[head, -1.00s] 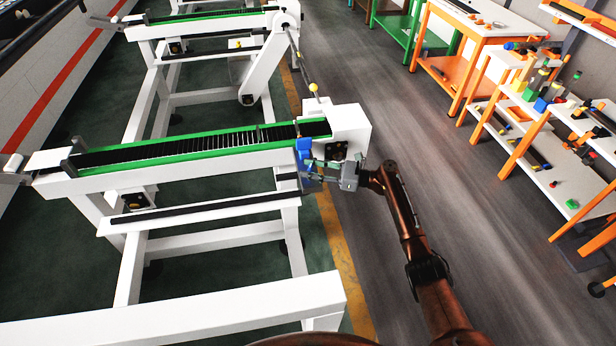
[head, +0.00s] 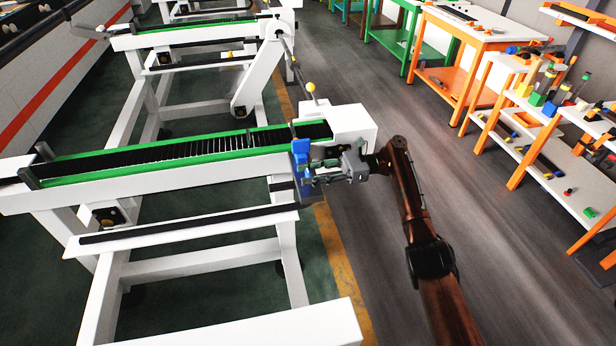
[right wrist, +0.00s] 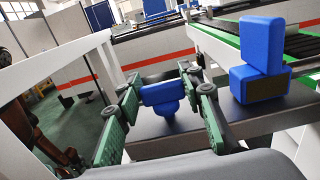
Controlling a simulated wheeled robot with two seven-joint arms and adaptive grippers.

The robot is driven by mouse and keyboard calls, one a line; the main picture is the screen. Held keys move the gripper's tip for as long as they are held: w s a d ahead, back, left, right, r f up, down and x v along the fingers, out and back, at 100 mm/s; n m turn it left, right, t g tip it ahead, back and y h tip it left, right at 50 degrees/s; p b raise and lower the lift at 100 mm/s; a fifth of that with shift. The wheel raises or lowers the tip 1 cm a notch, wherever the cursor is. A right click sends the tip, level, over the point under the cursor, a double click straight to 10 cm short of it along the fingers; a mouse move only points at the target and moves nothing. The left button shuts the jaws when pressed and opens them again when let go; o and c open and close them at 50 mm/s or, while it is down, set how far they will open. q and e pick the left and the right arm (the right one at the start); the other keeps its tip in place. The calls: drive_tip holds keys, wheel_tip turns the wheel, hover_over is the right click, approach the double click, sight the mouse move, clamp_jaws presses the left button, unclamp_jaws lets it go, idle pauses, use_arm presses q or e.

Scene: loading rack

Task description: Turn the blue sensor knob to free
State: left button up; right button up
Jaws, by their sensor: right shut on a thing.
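The blue sensor knob (right wrist: 163,97) shows in the right wrist view, between the green-padded fingers of my right gripper (right wrist: 162,85), which is shut on it. Beside it to the right stands a blue two-part sensor block (right wrist: 262,82). In the head view the blue sensor (head: 301,151) sits at the right end of the near conveyor. My right gripper (head: 312,175) reaches it from the right, and its fingers largely hide the knob there. I cannot read the knob's setting. My left gripper is out of view.
The near conveyor (head: 190,150) has green rails and a white frame. A white end box (head: 352,124) and a yellow-tipped lever (head: 311,88) stand close behind my right gripper. Orange-legged shelves (head: 520,150) with small parts stand at the right. The grey floor (head: 480,250) between is clear.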

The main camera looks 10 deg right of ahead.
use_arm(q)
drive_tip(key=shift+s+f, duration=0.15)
use_arm(e)
drive_tip(key=shift+s+a+f, duration=0.15)
drive_tip(key=shift+a+f, duration=0.05)
drive_tip(key=o, duration=1)
drive_tip(key=shift+a+r, duration=0.1)
drive_tip(key=shift+a, duration=0.05)
drive_tip(key=shift+o, duration=1)
drive_tip(key=shift+a+r, duration=0.15)
drive_tip(key=shift+a, duration=0.05)
drive_tip(key=shift+w, duration=0.2)
drive_tip(key=shift+d, duration=0.3)
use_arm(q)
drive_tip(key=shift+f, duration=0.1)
use_arm(e)
drive_tip(key=d, duration=0.5)
drive_tip(key=shift+s+d+r, duration=0.15)
drive_tip(key=shift+d+r, duration=0.2)
